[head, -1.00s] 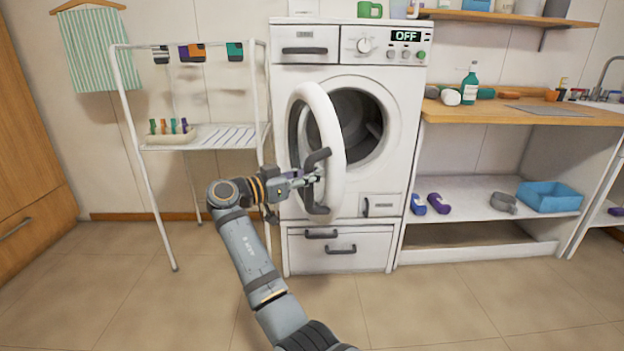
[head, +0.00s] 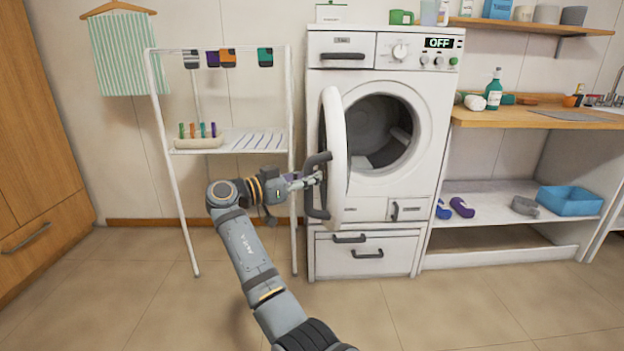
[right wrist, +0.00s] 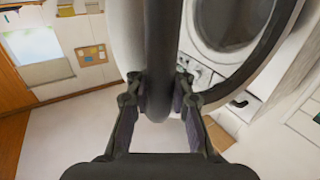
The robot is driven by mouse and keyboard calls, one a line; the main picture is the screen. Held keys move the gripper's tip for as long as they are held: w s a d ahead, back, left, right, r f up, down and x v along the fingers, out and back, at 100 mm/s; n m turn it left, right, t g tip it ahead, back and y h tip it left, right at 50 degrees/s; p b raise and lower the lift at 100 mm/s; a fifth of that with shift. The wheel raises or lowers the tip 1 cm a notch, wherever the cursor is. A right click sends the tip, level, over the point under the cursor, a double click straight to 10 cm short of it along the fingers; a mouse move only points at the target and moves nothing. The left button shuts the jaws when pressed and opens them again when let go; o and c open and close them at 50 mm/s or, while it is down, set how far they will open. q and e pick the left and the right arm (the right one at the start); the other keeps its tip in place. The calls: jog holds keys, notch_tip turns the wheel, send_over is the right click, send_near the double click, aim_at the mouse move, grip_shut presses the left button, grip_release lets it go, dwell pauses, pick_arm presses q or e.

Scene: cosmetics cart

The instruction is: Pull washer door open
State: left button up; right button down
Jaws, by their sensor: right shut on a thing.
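The white washer (head: 440,140) stands against the back wall, its display reading OFF. Its round door (head: 334,150) is swung open to the left, seen nearly edge-on, and the drum opening (head: 380,135) is uncovered. The door's dark handle (head: 312,188) stands out on the door's left side. My right gripper (head: 318,179) is at this handle in the head view. In the right wrist view the handle (right wrist: 161,60) runs as a thick dark bar between the two fingers, which are shut on it. My left gripper is not in view.
A white drying rack (head: 165,150) with hanging cloths stands just left of the door and my right arm. A wooden counter (head: 540,117) with a shelf below is right of the washer. The floor in front is clear.

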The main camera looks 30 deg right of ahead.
jog(key=shift+a+f, duration=0.25)
jog(key=shift+f, duration=0.05)
jog(key=c, duration=1.6)
grip_release()
jog(key=shift+s, duration=0.1)
jog(key=o, duration=0.5)
jog(key=shift+s+a+r, duration=0.15)
jog(key=shift+a+r, duration=0.05)
jog(key=shift+r, duration=0.1)
jog(key=shift+c, duration=0.2)
jog(key=shift+d, duration=0.1)
jog(key=a, duration=1.2)
jog(key=shift+w, duration=0.3)
